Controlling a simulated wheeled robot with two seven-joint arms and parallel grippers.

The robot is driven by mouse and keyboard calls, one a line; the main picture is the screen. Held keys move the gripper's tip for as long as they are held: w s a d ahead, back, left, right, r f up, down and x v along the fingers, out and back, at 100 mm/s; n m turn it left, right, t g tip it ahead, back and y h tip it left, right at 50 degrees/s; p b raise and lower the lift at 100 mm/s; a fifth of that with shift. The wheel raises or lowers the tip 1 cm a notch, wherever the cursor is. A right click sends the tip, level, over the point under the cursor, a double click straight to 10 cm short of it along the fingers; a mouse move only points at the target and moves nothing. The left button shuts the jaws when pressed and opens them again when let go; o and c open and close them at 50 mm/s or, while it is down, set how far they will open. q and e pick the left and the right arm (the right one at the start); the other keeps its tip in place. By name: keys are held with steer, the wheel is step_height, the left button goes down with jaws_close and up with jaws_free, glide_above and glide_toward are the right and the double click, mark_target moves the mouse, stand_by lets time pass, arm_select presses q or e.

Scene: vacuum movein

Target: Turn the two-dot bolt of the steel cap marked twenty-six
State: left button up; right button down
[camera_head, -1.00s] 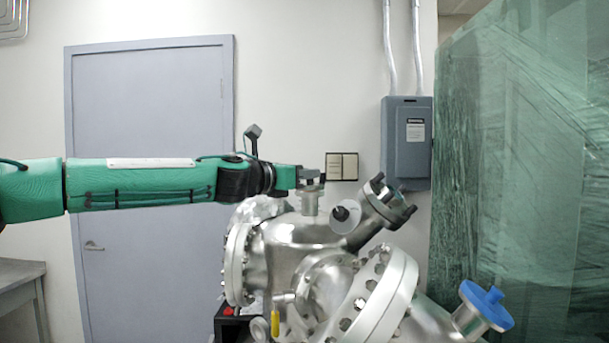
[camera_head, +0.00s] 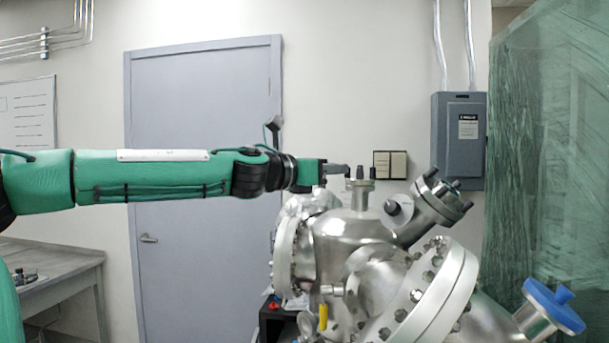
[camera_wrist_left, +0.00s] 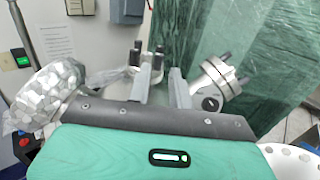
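A steel chamber (camera_head: 345,240) carries a short upright top port (camera_head: 360,197) with dark bolts (camera_head: 360,172) standing on it. Similar dark bolts (camera_wrist_left: 152,50) show past the fingers in the left wrist view. A tilted port with a bolted steel flange (camera_head: 438,197) stands to the right; a bolted flange also shows in the left wrist view (camera_wrist_left: 216,78). No number twenty-six or dots are legible, so I cannot tell which cap or bolt is meant. My left gripper (camera_head: 337,169) is just left of the top bolts, its fingers (camera_wrist_left: 162,75) apart and apparently empty. My right gripper is out of view.
A large bolted flange (camera_head: 435,300) and a blue-capped port (camera_head: 553,305) fill the lower right. Foil (camera_wrist_left: 48,95) wraps a port beside my left gripper. A green plastic sheet (camera_head: 550,150) hangs at right. A grey table (camera_head: 60,262) stands far left.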

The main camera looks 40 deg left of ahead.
arm_select(q)
steer(key=b+v, duration=0.1)
steer(key=v, duration=0.6)
steer(key=shift+b, duration=0.3)
